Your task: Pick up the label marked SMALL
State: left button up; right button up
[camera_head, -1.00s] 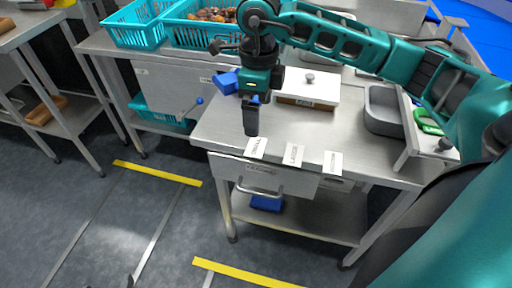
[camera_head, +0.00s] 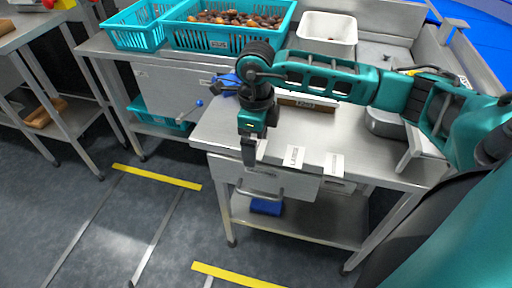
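Three white labels lie near the front edge of the steel table. The left label (camera_head: 262,149) is partly hidden by my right gripper, the middle label (camera_head: 293,156) and the right label (camera_head: 333,164) are in full view. Their print is too small to read surely, so I cannot tell which says SMALL. My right gripper (camera_head: 249,158) points down at the left label, with its fingertips over or beside it. The fingers are seen edge-on, so I cannot tell whether they are open or hold anything. My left gripper is out of view.
The steel table (camera_head: 372,159) has a drawer with a handle below the labels. A teal crate of dates (camera_head: 226,38) and an emptier teal crate (camera_head: 135,31) stand behind at the left. A white bin (camera_head: 328,33) stands at the back, a grey tray (camera_head: 384,122) at the right.

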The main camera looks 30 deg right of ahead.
jog(key=shift+f, duration=0.1)
jog(key=c, duration=1.1)
